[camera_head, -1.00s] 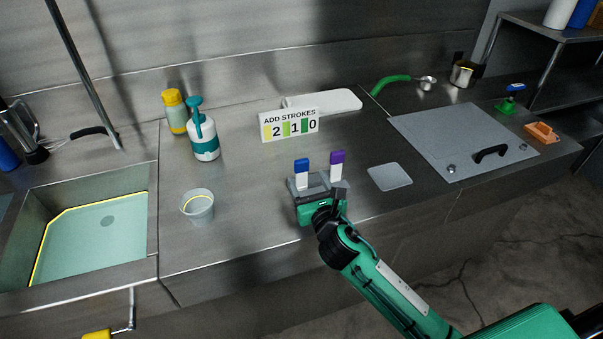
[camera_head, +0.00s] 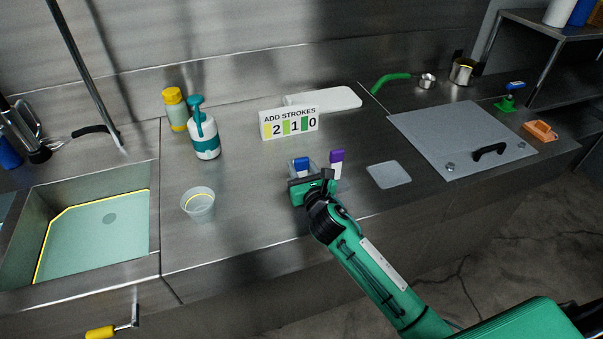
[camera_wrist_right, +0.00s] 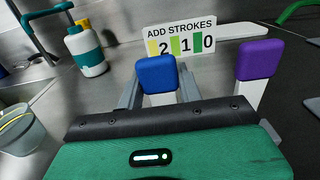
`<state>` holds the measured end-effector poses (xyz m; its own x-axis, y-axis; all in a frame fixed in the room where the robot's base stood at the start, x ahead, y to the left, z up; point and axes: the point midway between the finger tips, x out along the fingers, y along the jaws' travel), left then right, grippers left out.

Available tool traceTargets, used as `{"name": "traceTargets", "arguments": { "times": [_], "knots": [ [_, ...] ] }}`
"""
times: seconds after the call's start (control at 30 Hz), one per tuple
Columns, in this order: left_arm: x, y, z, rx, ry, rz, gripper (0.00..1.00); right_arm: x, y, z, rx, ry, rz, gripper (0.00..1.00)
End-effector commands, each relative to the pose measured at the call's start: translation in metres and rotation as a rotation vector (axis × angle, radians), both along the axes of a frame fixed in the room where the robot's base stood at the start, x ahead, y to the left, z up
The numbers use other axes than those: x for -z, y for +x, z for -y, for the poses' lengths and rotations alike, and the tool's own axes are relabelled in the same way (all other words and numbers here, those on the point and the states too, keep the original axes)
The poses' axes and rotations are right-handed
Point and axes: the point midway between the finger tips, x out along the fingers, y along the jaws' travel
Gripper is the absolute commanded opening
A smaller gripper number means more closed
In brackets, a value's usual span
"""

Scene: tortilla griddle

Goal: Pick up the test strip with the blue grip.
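The test strip with the blue grip (camera_head: 301,164) stands upright on the counter, its lower part hidden by my right gripper in the head view. In the right wrist view its blue grip (camera_wrist_right: 157,75) shows above a short piece of white body. My right gripper (camera_head: 303,171) is at this strip. In the wrist view its two grey fingers (camera_wrist_right: 160,88) reach forward on either side of the strip and look open, with contact unclear. A strip with a purple grip (camera_head: 337,163) stands just to the right, outside the fingers; it also shows in the wrist view (camera_wrist_right: 261,60).
A sign reading "ADD STROKES 2 1 0" (camera_head: 289,123) stands behind. A clear cup (camera_head: 198,205), a teal-and-white pump bottle (camera_head: 204,140) and a yellow-capped bottle (camera_head: 175,110) are left. A pale square plate (camera_head: 389,175) and the griddle plate (camera_head: 450,135) are right.

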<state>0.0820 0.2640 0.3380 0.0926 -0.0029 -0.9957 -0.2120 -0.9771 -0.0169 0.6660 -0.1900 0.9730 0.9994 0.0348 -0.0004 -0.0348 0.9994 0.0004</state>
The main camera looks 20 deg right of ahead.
Motion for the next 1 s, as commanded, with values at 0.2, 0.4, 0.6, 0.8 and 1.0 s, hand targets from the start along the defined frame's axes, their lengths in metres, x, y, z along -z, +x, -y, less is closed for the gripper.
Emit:
{"name": "traceTargets", "arguments": {
  "times": [0.2,0.4,0.6,0.8,1.0],
  "knots": [
    [0.0,0.0,0.0,0.0,0.0,0.0,0.58,0.0,0.0,0.0,0.0,0.0,0.0,0.13],
    [0.0,0.0,0.0,0.0,0.0,-0.001,0.58,-0.003,0.0,0.0,0.0,-0.001,0.001,0.13],
    [-0.003,0.0,0.0,0.001,-0.001,-0.001,0.58,-0.025,0.001,0.0,-0.001,-0.002,0.005,0.13],
    [-0.007,-0.001,0.0,0.002,-0.001,-0.001,0.58,-0.073,0.001,0.001,-0.001,-0.005,0.009,0.13],
    [-0.009,-0.001,0.001,0.002,-0.001,-0.001,0.58,-0.134,0.001,0.0,-0.001,-0.003,0.009,0.13]
  ]
}}
